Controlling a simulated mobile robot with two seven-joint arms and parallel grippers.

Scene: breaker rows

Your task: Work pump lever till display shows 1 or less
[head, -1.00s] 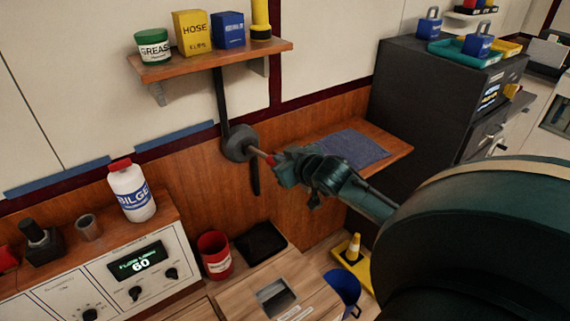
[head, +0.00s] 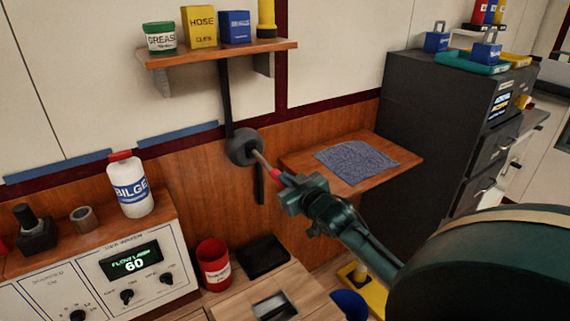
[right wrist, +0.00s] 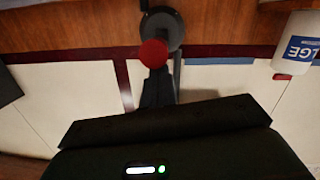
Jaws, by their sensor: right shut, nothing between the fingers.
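The pump lever is a light rod with a red knob (head: 275,175), coming out of a round grey hub (head: 245,147) on the wood-panelled wall. In the head view it slants down to the right. The display (head: 132,263) on the white panel at the lower left reads 60, under small "FLOW" lettering. My right gripper (head: 284,187) is shut and empty, its tip at the red knob; I cannot tell whether they touch. The right wrist view shows the red knob (right wrist: 154,53) just beyond the fingers, with the grey hub (right wrist: 172,30) behind. My left gripper is not in view.
A shelf (head: 215,53) with a grease jar and boxes hangs above the lever. A wooden ledge (head: 405,160) with a grey cloth juts out right of it, beside a dark cabinet (head: 430,130). A red can (head: 213,268) and a bilge bottle (head: 130,190) stand left.

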